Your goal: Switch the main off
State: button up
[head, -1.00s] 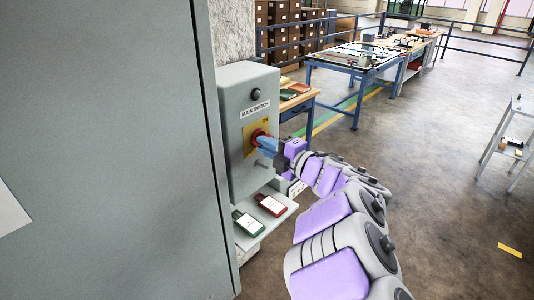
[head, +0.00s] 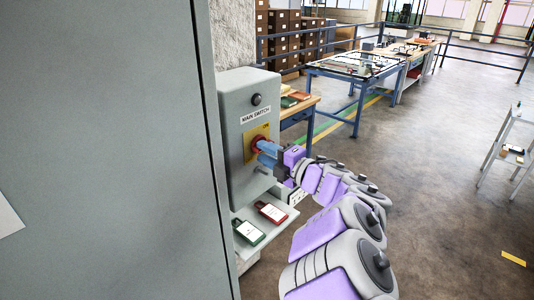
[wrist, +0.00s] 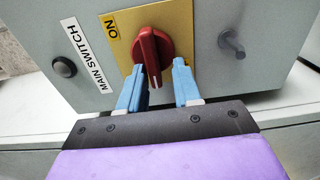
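The grey main switch box (head: 236,112) is fixed beside a large grey cabinet. Its red rotary knob (head: 257,144) sits on a yellow plate (head: 249,138) below the "MAIN SWITCH" label. In the wrist view the red knob (wrist: 153,52) shows its grip bar running down the picture, with "ON" on the yellow plate (wrist: 122,28) at upper left. My gripper (head: 267,152) is at the knob. In the wrist view my gripper (wrist: 159,75) has its blue fingers apart, one on each side of the bar's lower end. The left finger is close to the bar; a gap shows at the right.
A metal peg (wrist: 231,44) sticks out of the box beside the knob, near the right finger. A dark button (head: 256,99) is above the label. A shelf below holds a red tag (head: 271,212) and a green tag (head: 249,232). Open floor lies right.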

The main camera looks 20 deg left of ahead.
jog(key=shift+o, duration=0.4)
jog(key=shift+s+r, duration=0.1)
jog(key=shift+r, duration=0.05)
jog(key=shift+d, duration=0.1)
jog(key=p+v, duration=0.2)
jog(key=v, duration=1.5)
